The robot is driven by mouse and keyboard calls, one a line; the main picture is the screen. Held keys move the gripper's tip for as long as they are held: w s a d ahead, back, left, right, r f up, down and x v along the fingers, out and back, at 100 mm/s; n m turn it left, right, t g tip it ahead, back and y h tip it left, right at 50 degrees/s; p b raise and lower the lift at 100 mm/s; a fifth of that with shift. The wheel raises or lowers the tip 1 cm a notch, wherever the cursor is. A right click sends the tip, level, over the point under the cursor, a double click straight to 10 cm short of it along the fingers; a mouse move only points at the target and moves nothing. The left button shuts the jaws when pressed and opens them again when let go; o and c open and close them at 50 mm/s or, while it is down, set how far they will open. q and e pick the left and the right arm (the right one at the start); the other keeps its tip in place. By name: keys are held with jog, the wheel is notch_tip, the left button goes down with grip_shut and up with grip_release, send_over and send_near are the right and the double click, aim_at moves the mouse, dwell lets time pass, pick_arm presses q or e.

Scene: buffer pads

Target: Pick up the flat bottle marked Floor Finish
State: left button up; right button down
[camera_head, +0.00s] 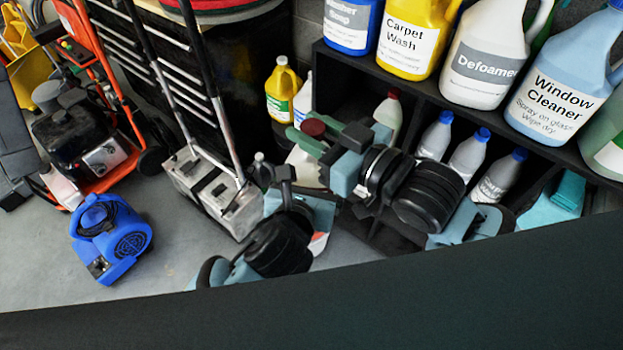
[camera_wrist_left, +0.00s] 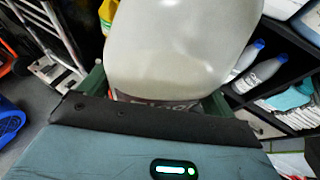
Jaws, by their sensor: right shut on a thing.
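A pale translucent bottle (camera_wrist_left: 180,50) fills the upper middle of the left wrist view. Its label, partly hidden by my gripper, appears to begin "Floor". In the head view, a white bottle (camera_head: 304,166) shows in part below a dark red cap (camera_head: 313,127), largely hidden by my arms; it seems to be the same bottle. My right gripper (camera_head: 312,134) is shut at the cap, its green fingers on either side. My left gripper (camera_wrist_left: 157,95) has a finger on each side of the bottle body; whether they press on it is hidden.
A black shelf (camera_head: 335,58) holds large jugs above, including Window Cleaner (camera_head: 555,90), and several blue-capped bottles (camera_head: 436,135) below. A yellow jug (camera_head: 282,90) stands left of it.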

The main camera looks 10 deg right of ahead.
pick_arm(q)
jog(key=c, duration=1)
pick_arm(e)
jog(key=shift+r, duration=0.15)
pick_arm(q)
jog(key=shift+o, duration=0.2)
jog(key=shift+r, duration=0.15)
pick_arm(e)
jog(key=c, duration=0.9)
grip_release()
jog(key=shift+c, duration=0.2)
notch_tip(320, 180, up, 10)
jog(key=shift+f, duration=0.1)
